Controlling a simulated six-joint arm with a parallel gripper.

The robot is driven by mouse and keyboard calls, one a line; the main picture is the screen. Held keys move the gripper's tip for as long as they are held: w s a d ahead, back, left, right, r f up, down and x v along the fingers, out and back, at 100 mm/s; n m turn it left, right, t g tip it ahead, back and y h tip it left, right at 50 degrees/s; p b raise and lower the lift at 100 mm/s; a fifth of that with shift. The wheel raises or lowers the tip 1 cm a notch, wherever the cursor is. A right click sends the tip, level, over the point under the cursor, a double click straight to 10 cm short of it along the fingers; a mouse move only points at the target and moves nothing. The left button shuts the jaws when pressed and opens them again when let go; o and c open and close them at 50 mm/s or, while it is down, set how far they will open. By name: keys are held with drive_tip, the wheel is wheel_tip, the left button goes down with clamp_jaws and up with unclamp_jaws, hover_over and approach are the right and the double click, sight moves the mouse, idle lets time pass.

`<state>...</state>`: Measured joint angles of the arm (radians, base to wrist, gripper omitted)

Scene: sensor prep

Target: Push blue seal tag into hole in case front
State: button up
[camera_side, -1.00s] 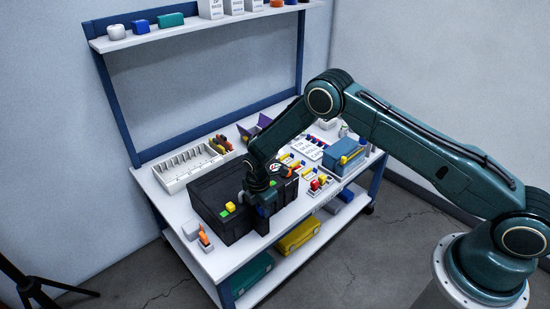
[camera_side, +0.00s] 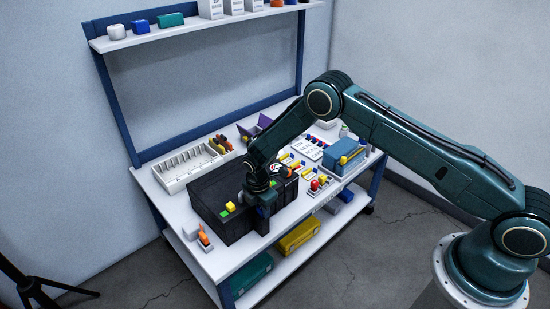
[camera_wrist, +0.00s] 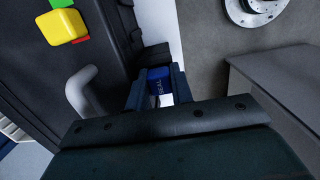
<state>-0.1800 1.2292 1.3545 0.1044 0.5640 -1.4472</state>
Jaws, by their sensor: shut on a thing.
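The black case (camera_side: 223,203) lies on the white bench, and my gripper (camera_side: 262,212) is down at its front edge. In the wrist view my gripper (camera_wrist: 158,88) is shut on the blue seal tag (camera_wrist: 159,82), which shows between the two fingers with pale lettering on it. The tag's far end is close to a dark block (camera_wrist: 154,57) on the case front. I cannot tell whether they touch. The hole itself is hidden. The case (camera_wrist: 85,85) fills the left of the wrist view.
A white sectioned tray (camera_side: 190,166) is behind the case. A blue box (camera_side: 343,157) and small parts stand to the right.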

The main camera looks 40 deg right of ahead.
drive_tip(key=shift+f, duration=0.1)
idle(0.3)
drive_tip(key=o, duration=1)
drive_tip(key=shift+c, duration=1.3)
drive_tip(key=shift+o, duration=0.3)
drive_tip(key=shift+w, duration=0.1)
